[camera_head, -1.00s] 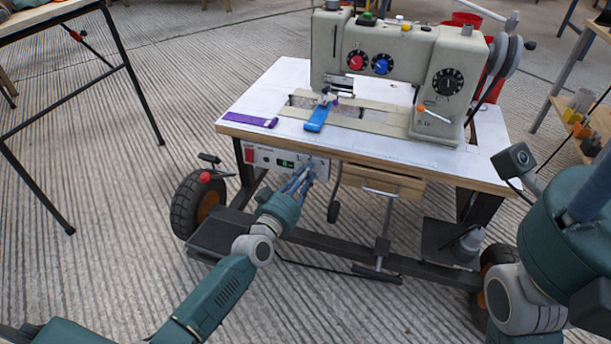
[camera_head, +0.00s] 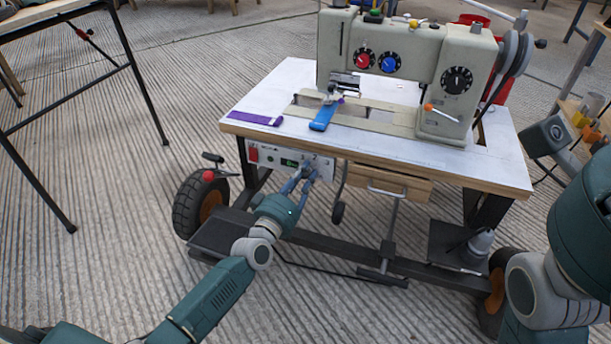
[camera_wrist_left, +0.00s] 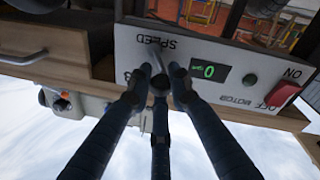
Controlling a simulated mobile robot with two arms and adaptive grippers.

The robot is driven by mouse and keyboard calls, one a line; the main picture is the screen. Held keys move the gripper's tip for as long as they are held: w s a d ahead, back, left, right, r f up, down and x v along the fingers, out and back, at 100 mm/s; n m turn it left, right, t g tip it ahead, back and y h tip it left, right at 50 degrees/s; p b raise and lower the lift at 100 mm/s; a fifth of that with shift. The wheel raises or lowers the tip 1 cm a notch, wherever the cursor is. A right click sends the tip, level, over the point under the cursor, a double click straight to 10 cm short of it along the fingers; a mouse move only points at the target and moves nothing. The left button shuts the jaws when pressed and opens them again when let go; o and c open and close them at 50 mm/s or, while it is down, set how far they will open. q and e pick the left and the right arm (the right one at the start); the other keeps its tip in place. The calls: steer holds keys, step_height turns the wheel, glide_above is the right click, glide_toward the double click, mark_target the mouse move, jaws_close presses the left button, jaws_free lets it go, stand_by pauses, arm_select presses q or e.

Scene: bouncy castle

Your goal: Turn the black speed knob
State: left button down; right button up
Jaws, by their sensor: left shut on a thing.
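The control panel (camera_head: 270,156) is a pale box under the front edge of the sewing table. In the left wrist view the panel (camera_wrist_left: 225,57) appears upside down, with "SPEED" lettering beside the black speed knob (camera_wrist_left: 159,83). The knob is mostly hidden by my fingers. My left gripper (camera_head: 306,177) reaches up to the right part of the panel; its dark blue fingers (camera_wrist_left: 157,90) are closed around the knob. The green display (camera_wrist_left: 209,72) reads 0. My right arm shows at the right edge; its gripper is not visible.
A sewing machine (camera_head: 400,70) stands on the white-topped table (camera_head: 280,85). A red switch (camera_wrist_left: 283,94) sits on the panel. A wooden drawer (camera_head: 385,182) hangs right of the panel. A black wheel (camera_head: 197,204) is at left. Ribbed floor lies open in front.

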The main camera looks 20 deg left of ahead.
arm_select(q)
steer(key=shift+s+d+f, duration=0.15)
steer(key=shift+d+f, duration=0.1)
steer(key=shift+f, duration=0.25)
steer(key=c, duration=1.6)
jaws_free()
steer(key=shift+a+r, duration=0.1)
steer(key=shift+r, duration=0.1)
steer(key=s, duration=0.4)
steer(key=s+a, duration=0.1)
steer(key=s, duration=0.6)
steer(key=shift+s+a+f, duration=0.35)
steer(key=shift+s+f, duration=0.05)
